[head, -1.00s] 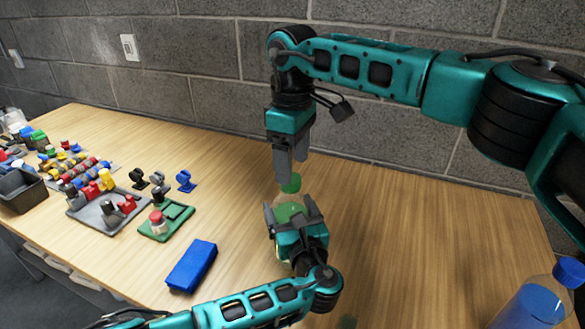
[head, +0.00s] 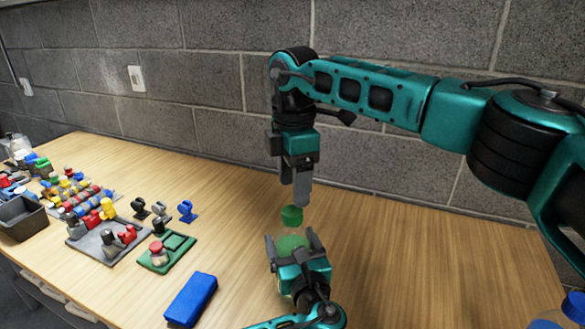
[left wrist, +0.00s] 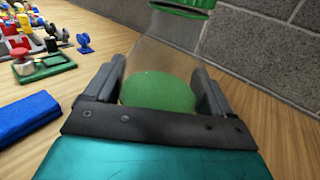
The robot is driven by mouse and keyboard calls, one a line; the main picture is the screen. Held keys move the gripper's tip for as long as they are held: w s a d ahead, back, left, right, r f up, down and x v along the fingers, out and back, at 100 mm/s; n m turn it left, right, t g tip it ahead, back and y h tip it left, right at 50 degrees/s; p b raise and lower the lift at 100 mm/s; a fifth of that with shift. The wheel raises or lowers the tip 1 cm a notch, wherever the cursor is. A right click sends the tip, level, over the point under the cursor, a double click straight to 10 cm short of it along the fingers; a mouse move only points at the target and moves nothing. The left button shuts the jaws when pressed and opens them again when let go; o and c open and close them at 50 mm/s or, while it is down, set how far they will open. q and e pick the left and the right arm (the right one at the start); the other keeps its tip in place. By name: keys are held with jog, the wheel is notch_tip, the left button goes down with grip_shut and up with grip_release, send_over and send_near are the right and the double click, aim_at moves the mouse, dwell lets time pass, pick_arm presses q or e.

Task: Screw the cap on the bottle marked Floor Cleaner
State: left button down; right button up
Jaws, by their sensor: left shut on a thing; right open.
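A clear bottle (left wrist: 205,45) with green liquid stands between the fingers of my left gripper (head: 292,243), which is shut on it; the grip also shows in the left wrist view (left wrist: 160,100). The bottle looks upright, and I see no readable label on it. A green cap (head: 292,215) sits at the bottle's top; its lower edge shows at the top of the left wrist view (left wrist: 187,8). My right gripper (head: 294,190) points down just above the cap, open with its fingers apart. I cannot tell whether a fingertip touches the cap.
A blue block (head: 191,299) lies left of the bottle. A blue bottle (head: 575,308) is at the lower right.

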jog(key=n, duration=0.3)
jog(key=shift+r+n, duration=0.1)
jog(key=shift+n, duration=0.3)
jog(key=n, duration=0.5)
jog(key=shift+r+n, duration=0.25)
jog(key=shift+n, duration=0.05)
jog(key=n, duration=0.3)
jog(key=shift+r+n, duration=0.15)
jog(key=shift+n, duration=0.25)
jog(key=n, duration=0.3)
jog(key=shift+r+n, duration=0.1)
jog(key=shift+n, duration=0.3)
jog(key=n, duration=0.3)
jog(key=shift+r+n, duration=0.15)
jog(key=shift+n, duration=0.15)
jog(key=n, duration=0.3)
jog(key=shift+a+r+n, duration=0.1)
jog(key=shift+r+n, duration=0.05)
jog(key=shift+n, duration=0.15)
jog(key=n, duration=0.3)
jog(key=shift+r+n, duration=0.1)
jog(key=shift+n, duration=0.2)
jog(key=n, duration=0.4)
jog(key=shift+r, duration=0.15)
